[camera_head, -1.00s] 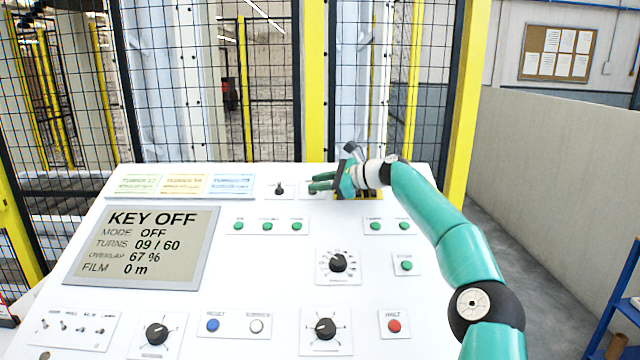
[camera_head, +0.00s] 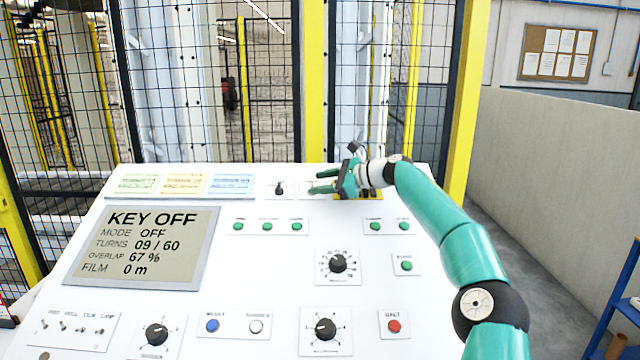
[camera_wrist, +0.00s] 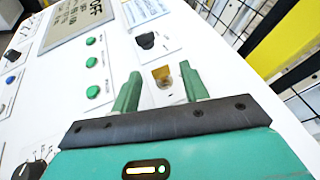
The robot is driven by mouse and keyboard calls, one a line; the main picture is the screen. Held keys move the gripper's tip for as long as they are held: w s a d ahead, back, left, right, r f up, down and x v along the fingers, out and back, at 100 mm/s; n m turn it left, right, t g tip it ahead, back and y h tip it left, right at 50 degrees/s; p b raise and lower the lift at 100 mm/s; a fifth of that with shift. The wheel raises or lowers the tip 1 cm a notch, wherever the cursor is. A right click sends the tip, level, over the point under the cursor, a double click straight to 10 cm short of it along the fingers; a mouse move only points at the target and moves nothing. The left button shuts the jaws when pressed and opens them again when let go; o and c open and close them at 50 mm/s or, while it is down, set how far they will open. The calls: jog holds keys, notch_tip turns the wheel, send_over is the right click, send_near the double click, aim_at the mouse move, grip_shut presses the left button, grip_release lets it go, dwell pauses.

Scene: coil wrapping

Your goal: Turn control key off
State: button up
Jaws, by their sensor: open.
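The control panel's display (camera_head: 150,247) reads "KEY OFF" and "MODE OFF". My gripper (camera_head: 318,181) is over the top of the panel, right of a small black knob (camera_head: 280,188). In the wrist view, my gripper (camera_wrist: 160,78) is open, its two green fingers apart. A small brass-coloured key switch (camera_wrist: 162,75) on a pale plate shows between the fingers, and nothing is gripped. The exact angle of the key is hard to read. In the head view the key is hidden or too small to make out at the fingers.
Green buttons (camera_head: 267,226) lie in a row below the gripper. Selector dials (camera_head: 338,262), a red button (camera_head: 394,326) and toggle switches (camera_head: 62,326) sit lower on the panel. Coloured label cards (camera_head: 184,184) lie left. A mesh fence with yellow posts (camera_head: 314,80) stands behind.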

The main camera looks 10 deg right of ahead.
jog(key=v, duration=1.2)
jog(key=shift+s+d, duration=0.3)
jog(key=shift+r, duration=0.1)
